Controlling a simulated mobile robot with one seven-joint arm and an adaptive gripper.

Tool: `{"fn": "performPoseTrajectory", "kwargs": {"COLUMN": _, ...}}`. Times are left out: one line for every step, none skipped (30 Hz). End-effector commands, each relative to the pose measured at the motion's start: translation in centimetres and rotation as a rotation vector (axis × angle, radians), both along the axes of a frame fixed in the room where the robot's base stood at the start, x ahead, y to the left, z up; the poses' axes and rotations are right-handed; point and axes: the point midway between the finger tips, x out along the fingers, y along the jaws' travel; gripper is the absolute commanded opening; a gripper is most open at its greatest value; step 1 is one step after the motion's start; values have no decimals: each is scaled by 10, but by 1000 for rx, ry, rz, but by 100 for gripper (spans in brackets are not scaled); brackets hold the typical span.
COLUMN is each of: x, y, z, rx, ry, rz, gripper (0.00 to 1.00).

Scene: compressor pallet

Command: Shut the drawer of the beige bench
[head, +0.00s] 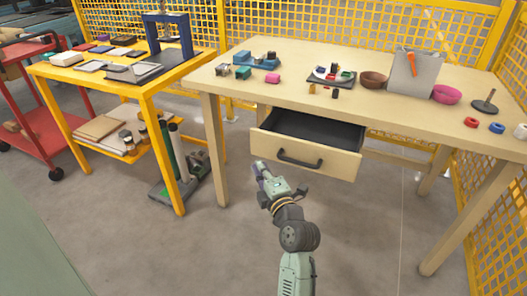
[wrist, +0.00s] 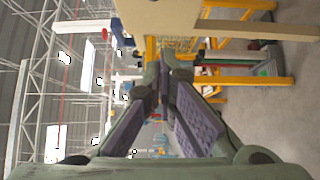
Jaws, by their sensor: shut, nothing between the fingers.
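The beige bench (head: 340,88) stands at the centre right in the head view. Its drawer (head: 328,163) is pulled out, with the dark inside showing and a black handle (head: 300,161) on the front. My gripper (head: 259,168) is shut and empty, in front of the drawer near the lower left corner of its front. I cannot tell whether it touches. In the wrist view, the purple-padded fingers (wrist: 163,78) come together at the tips. A beige panel (wrist: 160,20) fills the top there; whether it is the drawer front is unclear.
Several small parts, bowls (head: 446,94) and a grey bin (head: 413,73) stand on the bench top. A yellow table (head: 160,82) is on the left, with a red cart (head: 38,130) beyond it. Yellow mesh fencing (head: 400,22) runs behind. The floor before the drawer is clear.

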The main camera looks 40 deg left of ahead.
Motion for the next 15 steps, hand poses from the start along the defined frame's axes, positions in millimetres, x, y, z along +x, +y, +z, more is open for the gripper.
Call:
{"fn": "performPoseTrajectory", "kwargs": {"x": 5, "y": 11, "z": 4, "rx": 0, "ry": 1, "rz": 3, "gripper": 0}}
{"fn": "performPoseTrajectory", "kwargs": {"x": 9, "y": 16, "z": 4, "rx": 0, "ry": 0, "rz": 3, "gripper": 0}}
{"fn": "performPoseTrajectory", "kwargs": {"x": 12, "y": 23, "z": 4, "rx": 1, "ry": 0, "rz": 3, "gripper": 0}}
{"fn": "performPoseTrajectory", "kwargs": {"x": 16, "y": 26, "z": 3, "rx": 1, "ry": 2, "rz": 2, "gripper": 0}}
{"fn": "performPoseTrajectory", "kwargs": {"x": 23, "y": 25, "z": 4, "rx": 1, "ry": 1, "rz": -2, "gripper": 0}}
{"fn": "performPoseTrajectory", "kwargs": {"x": 29, "y": 25, "z": 3, "rx": 1, "ry": 2, "rz": -2, "gripper": 0}}
{"fn": "performPoseTrajectory", "kwargs": {"x": 33, "y": 27, "z": 3, "rx": 2, "ry": 1, "rz": -1, "gripper": 0}}
{"fn": "performPoseTrajectory", "kwargs": {"x": 37, "y": 27, "z": 3, "rx": 1, "ry": 1, "rz": -1, "gripper": 0}}
{"fn": "performPoseTrajectory", "kwargs": {"x": 41, "y": 28, "z": 2, "rx": 1, "ry": 2, "rz": -1, "gripper": 0}}
{"fn": "performPoseTrajectory", "kwargs": {"x": 44, "y": 29, "z": 2, "rx": 1, "ry": 2, "rz": -1, "gripper": 0}}
{"fn": "performPoseTrajectory", "kwargs": {"x": 46, "y": 29, "z": 2, "rx": 0, "ry": 0, "rz": -1, "gripper": 0}}
{"fn": "performPoseTrajectory", "kwargs": {"x": 48, "y": 30, "z": 2, "rx": 0, "ry": 0, "rz": -1, "gripper": 0}}
{"fn": "performPoseTrajectory", "kwargs": {"x": 50, "y": 30, "z": 1, "rx": 1, "ry": 1, "rz": -1, "gripper": 0}}
{"fn": "performPoseTrajectory", "kwargs": {"x": 51, "y": 30, "z": 1, "rx": 1, "ry": 1, "rz": 0, "gripper": 0}}
{"fn": "performPoseTrajectory", "kwargs": {"x": 51, "y": 31, "z": 0, "rx": 1, "ry": 1, "rz": 0, "gripper": 0}}
